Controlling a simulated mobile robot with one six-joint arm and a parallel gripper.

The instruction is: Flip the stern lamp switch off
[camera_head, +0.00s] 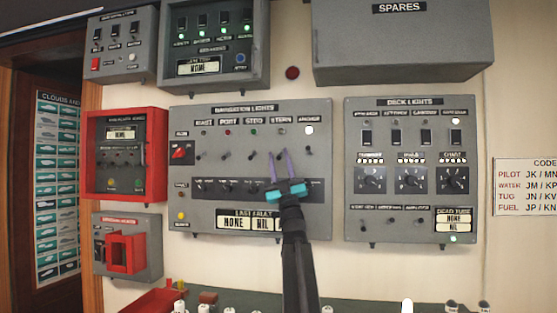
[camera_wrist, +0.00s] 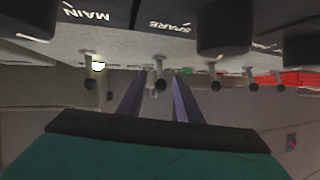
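The navigation lights panel (camera_head: 215,120) is grey, with a row of small toggle levers under lamps labelled MAST, PORT, STBD, STERN and ANCHOR. My gripper (camera_head: 279,155) is at the STERN column, with its two purple fingers apart and pointing up at the panel. In the wrist view, the stern switch (camera_wrist: 160,82), a small lever with a round dark tip, shows between the open fingers of my gripper (camera_wrist: 155,90). I cannot tell whether a finger touches it. The stern lamp (camera_head: 282,131) looks pale grey; the anchor lamp (camera_head: 309,130) is bright white.
The anchor switch (camera_wrist: 90,82) and the starboard switch (camera_wrist: 215,82) stand close on either side. Dark rotary knobs (camera_wrist: 222,35) stick out nearby in the wrist view. The deck lights panel (camera_head: 355,207) is to the right, and a red box (camera_head: 96,160) to the left.

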